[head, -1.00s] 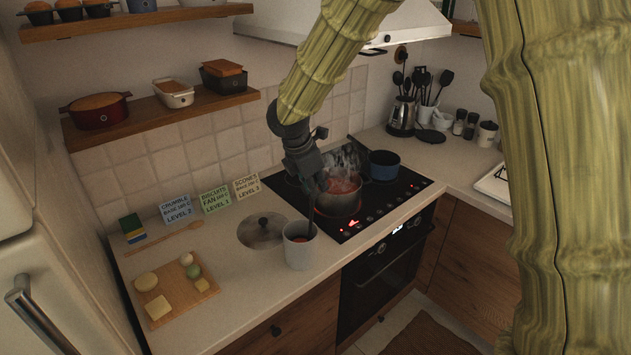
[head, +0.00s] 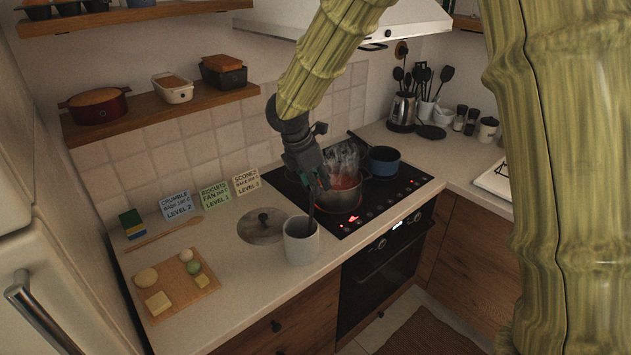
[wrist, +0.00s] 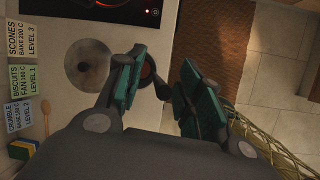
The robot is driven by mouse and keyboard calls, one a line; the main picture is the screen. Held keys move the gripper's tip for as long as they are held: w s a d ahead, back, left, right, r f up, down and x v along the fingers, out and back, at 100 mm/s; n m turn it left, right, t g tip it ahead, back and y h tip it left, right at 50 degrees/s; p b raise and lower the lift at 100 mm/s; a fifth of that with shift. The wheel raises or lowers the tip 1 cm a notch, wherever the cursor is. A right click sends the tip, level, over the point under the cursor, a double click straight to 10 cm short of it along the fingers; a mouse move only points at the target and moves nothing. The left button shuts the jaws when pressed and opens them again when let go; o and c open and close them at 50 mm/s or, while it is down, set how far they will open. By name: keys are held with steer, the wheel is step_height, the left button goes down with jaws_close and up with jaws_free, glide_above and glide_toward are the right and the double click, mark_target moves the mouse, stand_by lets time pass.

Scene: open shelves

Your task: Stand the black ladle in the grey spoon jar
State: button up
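The grey spoon jar (head: 301,244) stands upright on the counter in front of the hob. The black ladle (head: 311,214) has its lower end inside the jar, and its dark handle rises from the mouth toward my gripper (head: 312,180). The ladle's bowl is hidden in the jar. In the wrist view the gripper's teal-padded fingers (wrist: 158,90) are spread apart. The ladle's dark handle (wrist: 161,88) shows in the gap between them, with the jar partly hidden behind the left finger.
A steaming pot of red sauce (head: 341,192) and a blue pot (head: 383,161) sit on the black hob. A metal lid (head: 263,226) lies left of the jar. Recipe cards (head: 214,195) stand behind, and a board with food (head: 176,284) lies farther left.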

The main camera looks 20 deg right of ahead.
steer(key=v, duration=1.1)
steer(key=shift+r, duration=0.25)
